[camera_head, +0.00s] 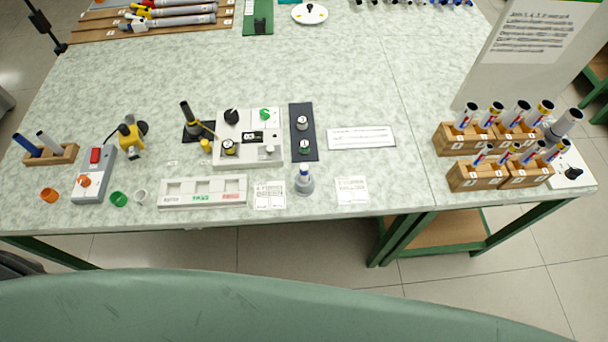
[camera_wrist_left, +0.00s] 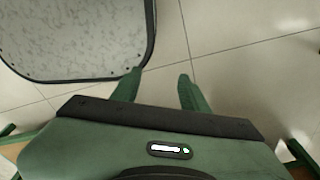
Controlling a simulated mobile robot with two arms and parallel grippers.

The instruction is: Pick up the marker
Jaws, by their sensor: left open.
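A small wooden holder (camera_head: 61,155) stands at the left end of the table in the head view. A blue pen-shaped piece (camera_head: 27,145) and a whitish one (camera_head: 48,142) lean in it; they look like markers, but I cannot tell which is the marker meant. My left gripper (camera_wrist_left: 160,75) shows only in the left wrist view. Its two green fingers are apart with nothing between them, over the tiled floor and away from the holder. My right gripper is in neither view.
Beside the holder are a grey box with a red button (camera_head: 93,175), an orange cup (camera_head: 49,195) and a green cup (camera_head: 118,199). A yellow-and-black device (camera_head: 131,137) stands behind. Wooden racks of tubes (camera_head: 478,177) are at the right.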

